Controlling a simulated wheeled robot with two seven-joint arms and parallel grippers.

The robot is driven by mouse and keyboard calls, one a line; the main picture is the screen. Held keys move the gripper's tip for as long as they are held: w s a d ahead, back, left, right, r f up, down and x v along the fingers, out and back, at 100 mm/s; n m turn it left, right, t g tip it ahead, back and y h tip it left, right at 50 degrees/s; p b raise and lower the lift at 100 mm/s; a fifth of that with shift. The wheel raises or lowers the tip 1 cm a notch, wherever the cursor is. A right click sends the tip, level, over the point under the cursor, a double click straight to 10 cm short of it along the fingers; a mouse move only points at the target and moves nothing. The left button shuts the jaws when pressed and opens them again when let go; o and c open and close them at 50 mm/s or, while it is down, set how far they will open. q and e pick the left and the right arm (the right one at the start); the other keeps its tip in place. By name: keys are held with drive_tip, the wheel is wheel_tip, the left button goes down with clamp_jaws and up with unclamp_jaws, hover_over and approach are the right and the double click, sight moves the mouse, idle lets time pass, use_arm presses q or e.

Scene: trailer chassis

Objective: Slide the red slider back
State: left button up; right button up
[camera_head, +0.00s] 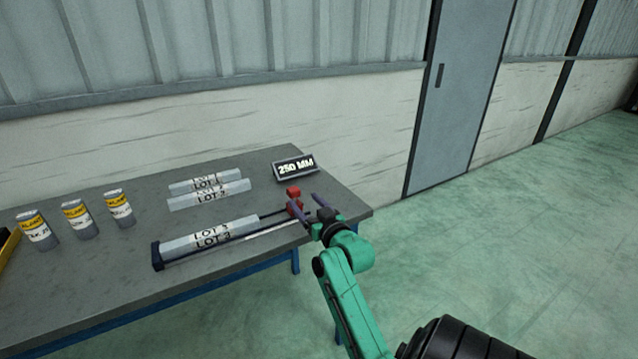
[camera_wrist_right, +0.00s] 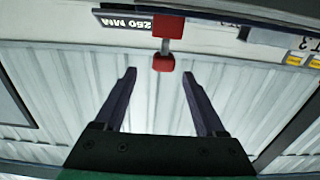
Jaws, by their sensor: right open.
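The red slider (camera_head: 293,194) sits at the right end of a metal rail (camera_head: 235,247) near the table's right side. In the right wrist view the red slider (camera_wrist_right: 168,27) is a block with a short stem and a red knob. My right gripper (camera_head: 306,201) is open, its two dark fingers at the slider. In the right wrist view my right gripper (camera_wrist_right: 159,74) has the knob between and just beyond its fingertips, with nothing held. A pale bar marked LOT 3 (camera_head: 190,243) lies along the rail. My left gripper is not in view.
The grey table (camera_head: 120,280) also holds two pale bars (camera_head: 208,193), a 250 MM sign (camera_head: 295,168) behind the slider, and several yellow-labelled cans (camera_head: 76,219) at left. A dark stop (camera_head: 157,256) closes the rail's left end. Floor right of the table is clear.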

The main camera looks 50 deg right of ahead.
drive_tip(key=v, duration=0.7)
drive_tip(key=shift+s+b, duration=0.35)
drive_tip(key=shift+b, duration=0.05)
drive_tip(key=shift+a, duration=0.1)
